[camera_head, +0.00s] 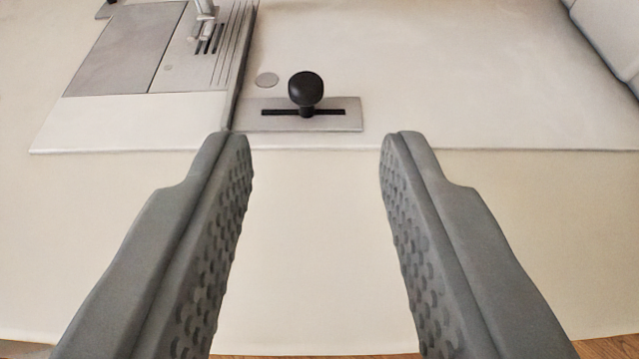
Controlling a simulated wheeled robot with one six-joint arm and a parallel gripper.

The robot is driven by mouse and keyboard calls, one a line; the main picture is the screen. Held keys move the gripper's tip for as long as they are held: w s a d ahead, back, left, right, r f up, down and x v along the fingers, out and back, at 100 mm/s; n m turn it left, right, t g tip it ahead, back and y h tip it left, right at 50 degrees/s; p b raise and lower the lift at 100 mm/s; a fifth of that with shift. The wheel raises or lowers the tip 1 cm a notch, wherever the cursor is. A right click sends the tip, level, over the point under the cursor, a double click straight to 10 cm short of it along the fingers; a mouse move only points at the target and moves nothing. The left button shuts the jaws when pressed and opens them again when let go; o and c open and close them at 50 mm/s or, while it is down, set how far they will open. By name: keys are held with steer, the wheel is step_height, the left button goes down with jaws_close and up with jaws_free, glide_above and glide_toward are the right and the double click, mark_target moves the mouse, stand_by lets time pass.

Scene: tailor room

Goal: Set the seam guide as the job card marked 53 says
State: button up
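The seam guide shows as a black round knob (306,90) on a short stem. It stands in a dark slot in a grey metal plate (250,119) on the sewing machine bed, near the middle of the slot. My gripper (316,145) is open and empty. Its two grey textured fingers are wide apart, and the knob shows beyond the fingertips, between them in the picture and apart from both. No job card is in view, and I see no number.
The presser foot (205,10) and needle plate (205,60) are at the upper left. A small round disc (266,80) lies beside the slot plate. The white machine body (612,30) rises at the upper right. The pale table (315,240) in front is clear.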

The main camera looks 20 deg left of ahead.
steer(key=v, duration=1.1)
steer(key=shift+d, duration=0.1)
steer(key=s+d+r+m+t+h, duration=0.1)
steer(key=s+d+r, duration=0.55)
steer(key=r, duration=0.25)
steer(key=s+d+r+m+t, duration=0.1)
steer(key=s+d+r, duration=0.5)
steer(key=s+r, duration=0.15)
steer(key=s+d+r+h, duration=0.1)
steer(key=s+d+r, duration=0.1)
steer(key=s, duration=0.4)
steer(key=s+d+r+t+h, duration=0.1)
steer(key=s+d+r, duration=0.2)
steer(key=s, duration=0.3)
steer(key=s+d+r+m+t, duration=0.1)
steer(key=s+d+r, duration=0.1)
steer(key=s+r, duration=0.2)
steer(key=shift+s+d+r+h, duration=0.15)
steer(key=shift+s+r+h, duration=0.2)
steer(key=shift+s, duration=1.1)
steer(key=shift+f, duration=0.1)
